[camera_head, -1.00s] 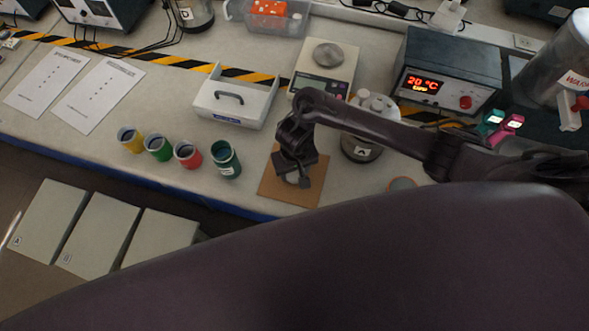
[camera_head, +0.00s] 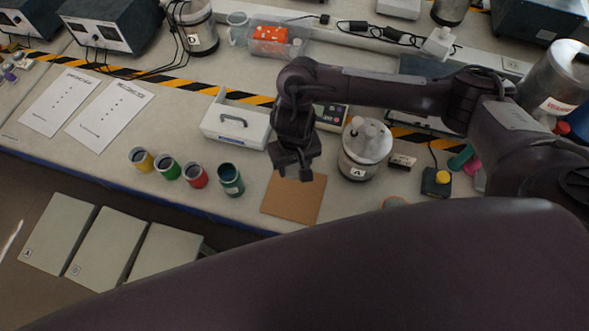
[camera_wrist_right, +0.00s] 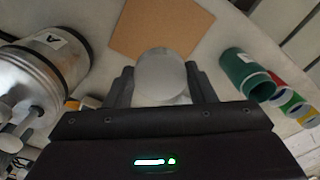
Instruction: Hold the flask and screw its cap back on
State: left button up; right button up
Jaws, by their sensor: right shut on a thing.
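My right gripper (camera_head: 292,172) is above the back edge of a brown square mat (camera_head: 293,203) in the head view. In the right wrist view its fingers (camera_wrist_right: 162,85) are shut on a pale grey round piece (camera_wrist_right: 160,72), seen nearly end-on. I cannot tell if this piece is the cap or part of the flask. The head view does not show it clearly, as the gripper covers it. The mat looks bare, and it also shows in the wrist view (camera_wrist_right: 160,27). My left gripper is not in view.
A metal canister marked A (camera_head: 358,160) stands right of the mat. A teal cup (camera_head: 230,180) and red, green and yellow cups stand to the left. A white caddy (camera_head: 235,123) is behind them. My own dark body part covers the foreground.

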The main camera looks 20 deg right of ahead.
aim_at(295, 168)
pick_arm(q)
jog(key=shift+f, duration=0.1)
pick_arm(e)
jog(key=shift+s+r, duration=0.1)
jog(key=shift+r, duration=1.8)
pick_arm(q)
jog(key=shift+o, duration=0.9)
